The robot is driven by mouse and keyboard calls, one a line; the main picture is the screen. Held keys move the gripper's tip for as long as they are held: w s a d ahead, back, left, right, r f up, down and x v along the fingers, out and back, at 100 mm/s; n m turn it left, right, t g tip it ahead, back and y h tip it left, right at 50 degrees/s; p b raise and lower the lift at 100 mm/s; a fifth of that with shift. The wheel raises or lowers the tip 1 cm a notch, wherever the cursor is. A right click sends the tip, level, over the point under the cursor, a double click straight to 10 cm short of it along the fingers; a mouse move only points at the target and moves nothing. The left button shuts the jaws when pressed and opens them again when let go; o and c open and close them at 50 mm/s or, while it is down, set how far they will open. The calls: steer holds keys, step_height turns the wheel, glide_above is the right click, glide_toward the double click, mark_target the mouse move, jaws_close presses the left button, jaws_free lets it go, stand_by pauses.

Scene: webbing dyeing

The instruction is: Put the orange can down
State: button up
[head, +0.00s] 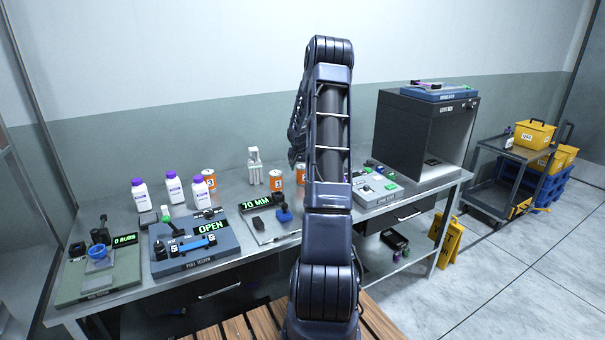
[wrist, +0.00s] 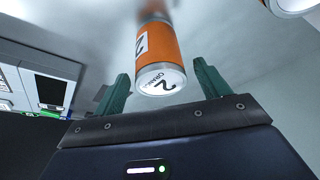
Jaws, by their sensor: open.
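The fingers are open, with a visible gap on each side of the can. Its far end meets a grey surface that looks like the bench's metal top. In the head view an orange can (head: 301,174) stands on the bench (head: 227,226) beside my arm, partly hidden by it. My gripper is hidden behind my arm there. Two other orange cans stand to the left, one (head: 276,181) near it and one (head: 209,178) farther off.
White bottles with purple caps (head: 174,190) stand at the back left. Devices line the bench front, including the pull tester (head: 190,245) and a grey box (head: 376,190). A dark cabinet (head: 408,135) stands right.

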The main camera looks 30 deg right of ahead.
steer(key=s+a+r+n, duration=0.1)
steer(key=s+a+r, duration=0.45)
steer(key=r, duration=0.35)
steer(key=s+a+r+n, duration=0.1)
steer(key=s+a+r, duration=0.5)
steer(key=r, duration=0.4)
steer(key=s+a+r+n, duration=0.2)
steer(key=s+a+r, duration=0.5)
steer(key=s+a, duration=0.35)
steer(key=s+a+n+y, duration=0.1)
steer(key=s+a, duration=0.2)
steer(key=s, duration=0.5)
steer(key=s+a+n+y, duration=0.1)
steer(key=s+a, duration=0.3)
steer(key=s, duration=0.4)
steer(key=s+a+n+t, duration=0.1)
steer(key=s+a, duration=0.2)
steer(key=s, duration=0.6)
steer(key=shift+a+r+n+y, duration=0.2)
steer(key=shift+r+n+y, duration=0.05)
steer(key=shift+n+y, duration=0.15)
steer(key=shift+o, duration=0.5)
steer(key=shift+s, duration=0.1)
